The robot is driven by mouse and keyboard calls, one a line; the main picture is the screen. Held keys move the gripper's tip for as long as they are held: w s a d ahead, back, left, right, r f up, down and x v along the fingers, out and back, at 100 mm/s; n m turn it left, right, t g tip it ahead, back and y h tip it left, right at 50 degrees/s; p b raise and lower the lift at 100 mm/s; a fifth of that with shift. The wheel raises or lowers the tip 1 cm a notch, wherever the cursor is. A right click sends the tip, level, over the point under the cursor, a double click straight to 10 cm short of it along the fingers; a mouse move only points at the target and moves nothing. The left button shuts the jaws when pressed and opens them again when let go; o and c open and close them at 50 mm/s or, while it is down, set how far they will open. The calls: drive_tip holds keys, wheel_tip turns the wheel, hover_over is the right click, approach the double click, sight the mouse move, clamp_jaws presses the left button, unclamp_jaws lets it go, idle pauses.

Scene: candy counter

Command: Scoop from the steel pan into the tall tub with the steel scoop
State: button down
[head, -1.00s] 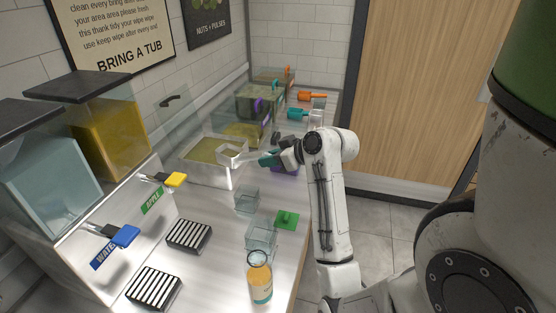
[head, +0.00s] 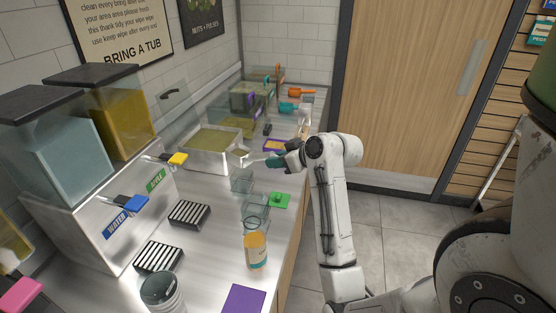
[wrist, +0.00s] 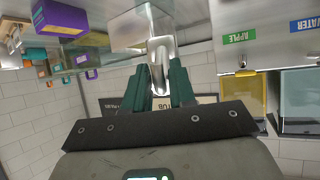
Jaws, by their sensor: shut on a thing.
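The steel pan (head: 222,170) sits on the counter with olive-yellow contents. My gripper (head: 279,161) is shut on the handle of the steel scoop (head: 240,154). The scoop's small bowl is by the pan's right rim, with a brownish patch that looks like contents. In the wrist view the handle (wrist: 158,72) stands between my dark green fingers (wrist: 160,88). A clear tub (head: 255,208), seemingly the tall one, stands nearer on the counter, below and left of my gripper. A smaller clear tub (head: 242,181) stands between it and the pan.
A green lid-like piece (head: 280,200) and an orange bottle (head: 255,251) stand near the tubs. Black grilles (head: 189,214) and dispensers (head: 65,130) are at left. Bins with coloured scoops (head: 292,107) are behind. A purple mat (head: 244,299) lies at the front.

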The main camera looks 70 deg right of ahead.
drive_tip(key=shift+f+b, duration=1.05)
drive_tip(key=shift+f, duration=0.95)
drive_tip(key=m+y+p, duration=0.1)
drive_tip(key=p, duration=0.1)
drive_tip(key=a+m+p, duration=0.1)
drive_tip(key=p, duration=0.1)
drive_tip(key=shift+w+a+t+y, duration=0.25)
drive_tip(key=shift+w+t+y, duration=0.05)
drive_tip(key=shift+y, duration=0.1)
